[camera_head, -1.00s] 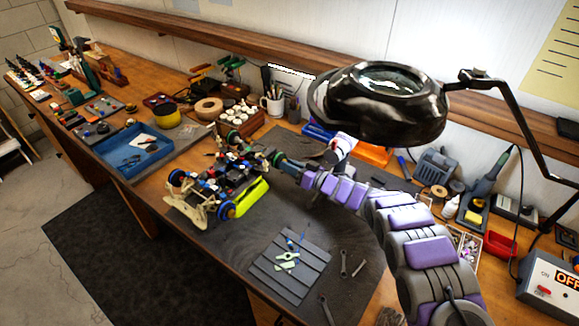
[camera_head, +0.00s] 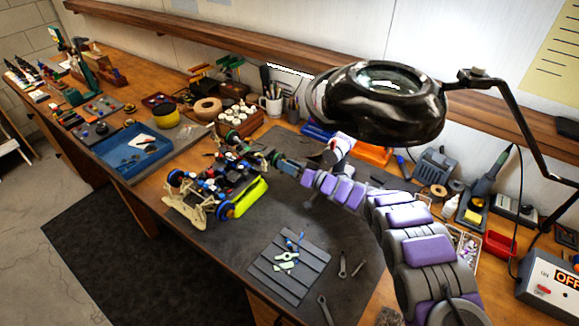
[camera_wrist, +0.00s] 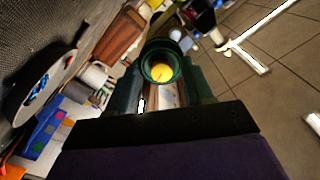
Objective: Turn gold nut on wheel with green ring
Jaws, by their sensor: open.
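The RC car (camera_head: 212,182) stands on the dark mat, with its wheels showing blue and green rings. A wheel with a green ring (camera_head: 274,158) is at its right end, by the tip of my gripper (camera_head: 282,163). In the wrist view, the green ring (camera_wrist: 160,62) with a gold nut (camera_wrist: 162,72) in its middle lies straight ahead. My gripper (camera_wrist: 164,86) is open, with one finger on each side of the ring's lower part. Whether the fingers touch the nut cannot be told. Another green-ringed wheel (camera_head: 232,137) is at the car's far side.
A magnifier lamp (camera_head: 380,105) hangs above my arm. A blue tray (camera_head: 132,166) is left of the car. A grey ridged pad (camera_head: 290,266) and wrenches (camera_head: 342,263) lie in front. A wooden box of small jars (camera_head: 240,121) and a mug (camera_head: 271,105) stand behind.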

